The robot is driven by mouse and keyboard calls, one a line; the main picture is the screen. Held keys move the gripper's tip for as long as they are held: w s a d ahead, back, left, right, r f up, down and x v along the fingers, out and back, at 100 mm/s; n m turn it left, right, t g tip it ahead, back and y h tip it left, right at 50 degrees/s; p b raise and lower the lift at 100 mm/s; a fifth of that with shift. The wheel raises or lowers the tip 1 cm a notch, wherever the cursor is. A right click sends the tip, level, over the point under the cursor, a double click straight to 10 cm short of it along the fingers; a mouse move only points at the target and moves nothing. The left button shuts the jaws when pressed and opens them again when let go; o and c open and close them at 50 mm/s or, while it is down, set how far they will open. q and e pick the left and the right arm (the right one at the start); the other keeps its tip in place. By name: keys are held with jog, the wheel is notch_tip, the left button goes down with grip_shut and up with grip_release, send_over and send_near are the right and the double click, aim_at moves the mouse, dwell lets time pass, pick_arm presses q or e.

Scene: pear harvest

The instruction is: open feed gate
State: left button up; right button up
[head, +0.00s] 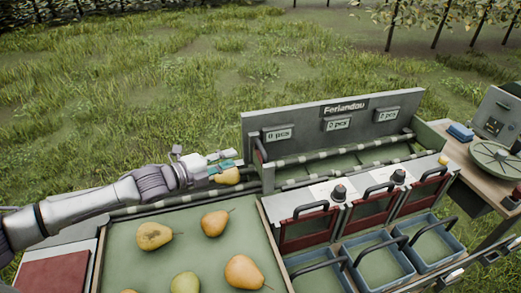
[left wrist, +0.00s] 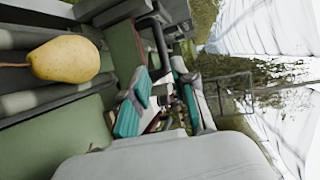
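My left gripper (head: 223,164) reaches in from the left over the infeed rollers at the left end of the grey sorter. Its teal-padded fingers are spread apart in the left wrist view (left wrist: 157,102), with nothing clearly held between them. A yellow pear (head: 228,177) lies on the rollers just below the fingers; it also shows in the left wrist view (left wrist: 65,59), apart from the fingers. What looks like the feed gate, a green panel with a dark bar handle (head: 261,150), stands just right of the fingertips. I cannot tell whether they touch it.
A green tray (head: 190,255) with several pears lies in front of the rollers. Red gates (head: 308,228) with black handles and blue crates (head: 383,266) stand at the sorter's front. A side table (head: 463,158) with a round-plate scale is at right.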

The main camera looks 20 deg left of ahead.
aim_at(261, 146)
pick_arm(q)
jog(key=p+x, duration=0.2)
jog(key=x, duration=1)
jog(key=shift+d, duration=0.1)
grip_shut()
